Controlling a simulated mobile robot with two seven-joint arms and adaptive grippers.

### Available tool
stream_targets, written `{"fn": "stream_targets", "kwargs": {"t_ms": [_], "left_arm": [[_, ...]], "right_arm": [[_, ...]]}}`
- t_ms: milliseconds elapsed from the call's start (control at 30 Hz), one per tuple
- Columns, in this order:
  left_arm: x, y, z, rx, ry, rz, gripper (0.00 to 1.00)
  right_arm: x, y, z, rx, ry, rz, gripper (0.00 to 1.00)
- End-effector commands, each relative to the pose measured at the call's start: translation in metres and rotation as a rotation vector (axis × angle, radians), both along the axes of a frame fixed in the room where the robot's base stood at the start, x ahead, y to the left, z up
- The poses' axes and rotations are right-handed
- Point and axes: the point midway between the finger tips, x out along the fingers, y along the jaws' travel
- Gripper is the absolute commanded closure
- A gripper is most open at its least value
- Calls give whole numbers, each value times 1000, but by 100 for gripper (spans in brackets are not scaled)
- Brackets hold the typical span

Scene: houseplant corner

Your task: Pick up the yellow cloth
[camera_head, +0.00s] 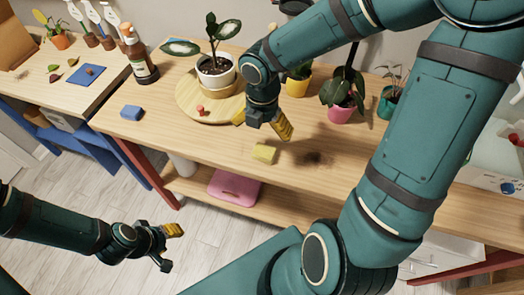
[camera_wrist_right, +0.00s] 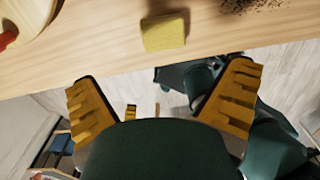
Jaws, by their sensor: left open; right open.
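The yellow cloth (camera_head: 264,154) is a small, block-like folded piece lying on the wooden table near its front edge. In the right wrist view the cloth (camera_wrist_right: 164,32) lies beyond the fingertips, roughly centred between them. My right gripper (camera_head: 262,125) is open and empty above the table, just behind the cloth in the head view. Its two yellow ribbed fingers are spread wide in the wrist view (camera_wrist_right: 160,82), not touching the cloth. My left gripper (camera_head: 170,248) is open and empty over the floor, in front of the table.
Dark spilled soil (camera_head: 314,158) lies right of the cloth. A round wooden board (camera_head: 190,101) holds a white-potted plant (camera_head: 216,78) and a small red item (camera_head: 200,110). A blue block (camera_head: 131,112) and brown bottle (camera_head: 140,60) stand left. Pink (camera_head: 343,113) and yellow pots (camera_head: 297,86) stand behind.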

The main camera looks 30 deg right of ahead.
Motion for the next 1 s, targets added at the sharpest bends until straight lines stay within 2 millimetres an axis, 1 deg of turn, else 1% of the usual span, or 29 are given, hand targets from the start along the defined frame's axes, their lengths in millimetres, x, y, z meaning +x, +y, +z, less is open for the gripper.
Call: {"fn": "stream_targets", "kwargs": {"t_ms": [33, 100, 200, 500, 567, 800, 900, 1000], "left_arm": [[-2, 0, -8, 0, 3, -2, 53], [-3, -1, -13, -2, 8, -5, 53], [-2, 0, -19, -1, 3, -5, 53], [0, 0, -25, -1, 0, -5, 53], [0, 0, -29, 0, -2, -4, 53], [4, 0, -49, 2, -10, -2, 53], [5, 1, -50, 2, -12, -2, 53], [5, 1, -49, 2, -12, -2, 53]], "right_arm": [[-1, 0, -15, 1, 5, 0, 0], [-1, 0, -28, 2, 4, 0, 0], [-1, 0, -41, 1, 3, 0, 0], [-1, -1, -56, 2, 1, -2, 0], [-2, -2, -63, 2, 3, -2, 0], [-3, -4, -98, 2, 4, -1, 0], [-3, -5, -102, 0, 1, -1, 0], [-3, -4, -101, 1, 1, -2, 0]]}}
